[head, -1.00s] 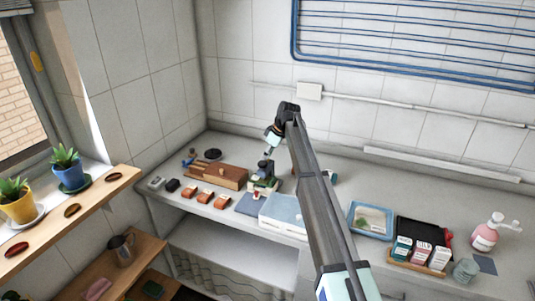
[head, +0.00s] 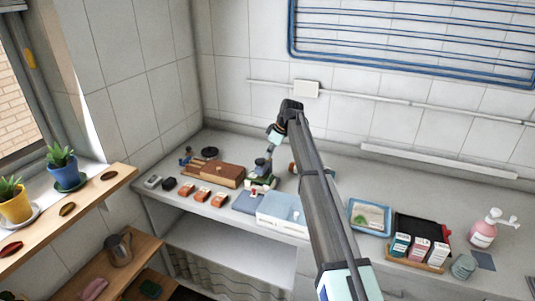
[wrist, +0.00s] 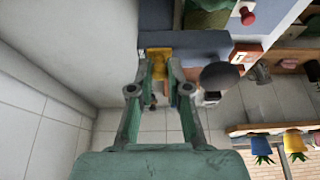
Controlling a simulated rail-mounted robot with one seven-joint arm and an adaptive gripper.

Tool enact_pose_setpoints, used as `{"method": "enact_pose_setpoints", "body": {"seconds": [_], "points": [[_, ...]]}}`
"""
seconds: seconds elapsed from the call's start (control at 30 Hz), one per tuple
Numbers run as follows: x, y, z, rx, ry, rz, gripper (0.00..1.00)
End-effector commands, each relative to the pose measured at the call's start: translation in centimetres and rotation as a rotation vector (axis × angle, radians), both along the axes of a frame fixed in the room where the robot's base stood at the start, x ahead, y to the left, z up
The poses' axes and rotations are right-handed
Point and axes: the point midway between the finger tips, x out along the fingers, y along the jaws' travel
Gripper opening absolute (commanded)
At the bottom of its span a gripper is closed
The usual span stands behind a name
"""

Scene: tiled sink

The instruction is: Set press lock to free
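The press appears to be the small dark green device (head: 262,182) on the counter, right of the wooden box. My gripper (head: 264,162) is at its top in the head view; its fingertips are too small to make out there. In the wrist view my gripper (wrist: 160,70) has two green fingers with a gap between them. A yellow part (wrist: 160,54) lies at the fingertips, against a dark grey-blue block (wrist: 205,42). Whether the fingers touch the yellow part is unclear. A red knob (wrist: 247,17) shows to the right. I cannot tell the lock's setting.
The wooden box (head: 215,174) and several orange blocks (head: 202,195) are left of the press. The wall is behind.

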Motion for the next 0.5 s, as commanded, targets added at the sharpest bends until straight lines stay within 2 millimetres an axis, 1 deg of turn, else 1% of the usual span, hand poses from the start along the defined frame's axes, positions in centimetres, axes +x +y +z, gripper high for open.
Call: {"method": "enact_pose_setpoints", "body": {"seconds": [0.03,0.07,0.1,0.37,0.5], "points": [[-0.19,-0.28,-0.17,-0.005,0.005,0.000,0.31],[-0.19,-0.28,-0.17,-0.005,0.004,0.000,0.41],[-0.17,-0.27,-0.15,-0.005,0.004,0.000,0.43],[-0.12,-0.18,-0.08,-0.003,0.002,-0.001,0.43],[-0.15,-0.38,0.46,-0.003,0.001,-0.001,0.43]]}}
